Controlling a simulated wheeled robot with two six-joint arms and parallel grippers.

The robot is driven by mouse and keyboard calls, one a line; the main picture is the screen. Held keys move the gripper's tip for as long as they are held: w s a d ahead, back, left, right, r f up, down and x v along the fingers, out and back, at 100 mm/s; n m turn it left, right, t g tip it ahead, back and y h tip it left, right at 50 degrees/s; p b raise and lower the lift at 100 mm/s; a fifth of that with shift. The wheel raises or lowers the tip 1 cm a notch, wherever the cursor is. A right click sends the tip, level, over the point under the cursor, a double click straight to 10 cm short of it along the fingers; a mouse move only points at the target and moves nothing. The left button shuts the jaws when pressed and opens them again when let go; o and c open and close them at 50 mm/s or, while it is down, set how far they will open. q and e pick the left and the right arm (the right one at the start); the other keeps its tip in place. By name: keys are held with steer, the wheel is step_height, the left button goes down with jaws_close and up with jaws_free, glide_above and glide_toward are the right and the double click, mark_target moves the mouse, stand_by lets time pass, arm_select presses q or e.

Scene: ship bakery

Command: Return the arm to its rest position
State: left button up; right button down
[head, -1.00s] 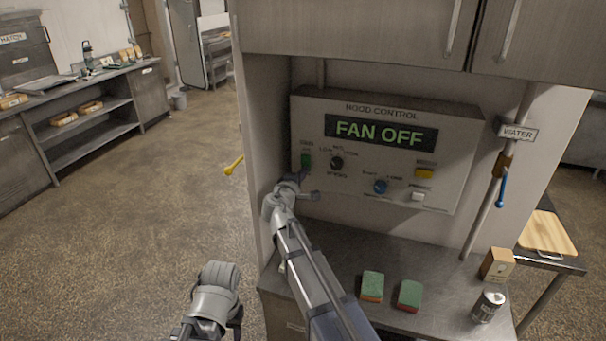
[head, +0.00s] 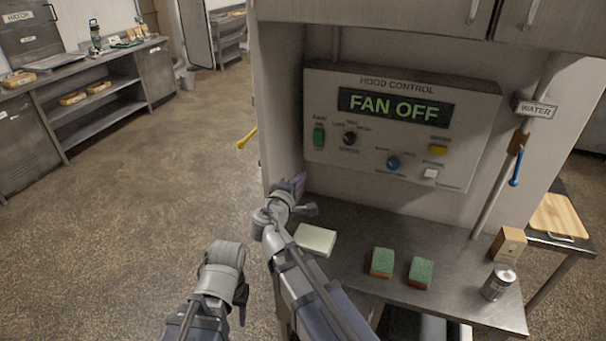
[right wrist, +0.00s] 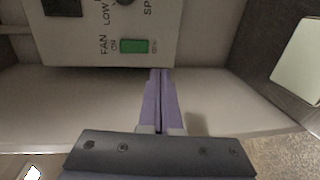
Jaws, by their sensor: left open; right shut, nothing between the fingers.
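My right arm reaches up the middle of the head view. Its gripper (head: 299,184) is just below and left of the hood control panel (head: 330,169), apart from the green fan switch (head: 319,137). In the right wrist view its purple fingers (right wrist: 160,75) are together with nothing between them, below the green switch (right wrist: 134,46). My left gripper (head: 241,297) is low in the head view, left of the counter, mostly hidden behind its own arm; its jaws are open. The panel display (head: 395,107) reads FAN OFF.
A pale block (head: 315,240) lies on the counter (head: 350,275) beside my right arm. Two green-topped sponges (head: 382,263), a can (head: 499,283) and a small box (head: 508,244) stand further right. A cabinet (head: 390,20) hangs above. Open floor (head: 150,210) lies to the left.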

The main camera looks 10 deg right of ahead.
stand_by(0.3)
steer(key=s+a+f+m+g+y, duration=0.25)
steer(key=s+f+m+g, duration=0.45)
steer(key=s+f, duration=0.6)
steer(key=s+a+f+g+y, duration=0.2)
steer(key=s+a+f+g, duration=0.1)
steer(key=s, duration=0.3)
steer(key=s+a+f+g+y+b, duration=0.1)
steer(key=s+a+f+g+y, duration=0.2)
steer(key=s+a, duration=0.2)
steer(key=shift+s+a+f+g, duration=0.35)
steer(key=shift+s+f+g, duration=0.05)
steer(key=shift+s, duration=0.4)
steer(key=shift+y, duration=0.25)
